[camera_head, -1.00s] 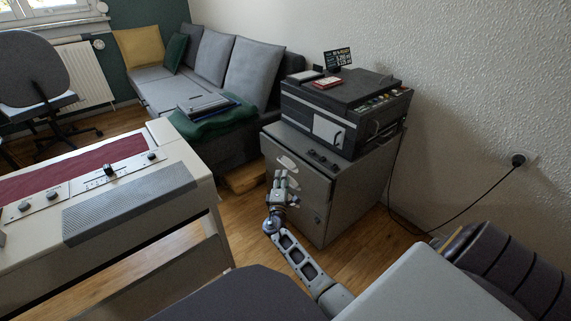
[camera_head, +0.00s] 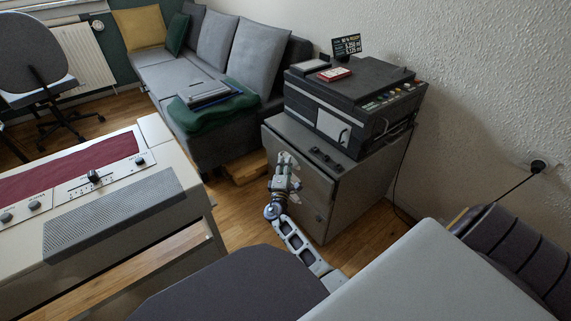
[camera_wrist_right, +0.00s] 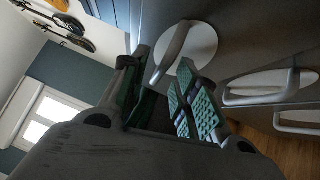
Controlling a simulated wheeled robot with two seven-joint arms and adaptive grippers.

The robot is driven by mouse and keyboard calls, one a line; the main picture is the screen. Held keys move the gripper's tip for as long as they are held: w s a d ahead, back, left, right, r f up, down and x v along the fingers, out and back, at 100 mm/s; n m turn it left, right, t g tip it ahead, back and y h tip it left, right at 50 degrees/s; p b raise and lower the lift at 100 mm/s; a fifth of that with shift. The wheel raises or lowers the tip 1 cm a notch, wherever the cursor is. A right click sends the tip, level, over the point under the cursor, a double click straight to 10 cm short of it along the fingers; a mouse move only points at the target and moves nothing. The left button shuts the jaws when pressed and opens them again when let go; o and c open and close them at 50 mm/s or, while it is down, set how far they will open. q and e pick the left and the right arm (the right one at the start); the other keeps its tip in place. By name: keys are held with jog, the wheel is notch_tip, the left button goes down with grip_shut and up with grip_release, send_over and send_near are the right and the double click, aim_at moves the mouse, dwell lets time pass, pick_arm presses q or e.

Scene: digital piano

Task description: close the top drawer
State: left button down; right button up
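The top drawer (camera_head: 314,178) is the upper front panel of the grey cabinet (camera_head: 367,190), below the cabinet top. Any gap between it and the cabinet body is too small to judge here. My right gripper (camera_head: 284,165) is in front of this panel and hides part of its handle area. In the right wrist view the same gripper (camera_wrist_right: 161,66) is open, its green-padded fingers apart with nothing clearly between them. A pale round plate with a bar handle (camera_wrist_right: 187,48) lies just beyond the fingertips; contact cannot be told. My left gripper is out of view.
A dark printer-like machine (camera_head: 350,110) stands on the cabinet. The beige piano-like console (camera_head: 100,215) is at left, and a grey sofa (camera_head: 190,75) is behind. A power cord (camera_head: 500,193) runs along the right wall. Wooden floor shows between console and cabinet.

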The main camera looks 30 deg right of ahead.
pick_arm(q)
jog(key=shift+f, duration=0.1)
pick_arm(e)
grip_shut()
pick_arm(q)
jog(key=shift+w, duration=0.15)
pick_arm(e)
jog(key=shift+s+d, duration=0.1)
jog(key=shift+d, duration=0.1)
